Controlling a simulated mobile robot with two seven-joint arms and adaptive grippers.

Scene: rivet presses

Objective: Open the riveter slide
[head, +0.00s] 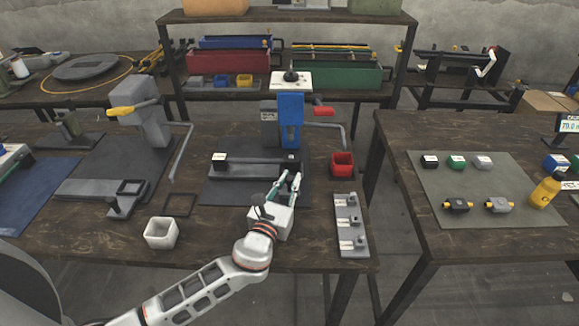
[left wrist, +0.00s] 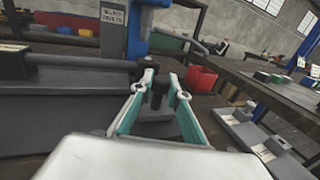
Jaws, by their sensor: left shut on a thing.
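The riveter (head: 290,122), a blue and grey press, stands at the back of the middle table. Its slide (head: 250,170), a long dark grey bar with a black block at its left end, lies flat in front of it. My left gripper (head: 291,181) is at the slide's right end. In the left wrist view the fingers (left wrist: 161,85) are shut on a small black knob (left wrist: 156,97) at the end of the slide. The fingers partly hide the knob. My right gripper is not in view.
A red bin (head: 342,165) is right of the riveter, and a grey tray with several fittings (head: 350,224) lies in front of it. A white cup (head: 161,233) stands at the front left. Another grey press (head: 143,115) is to the left.

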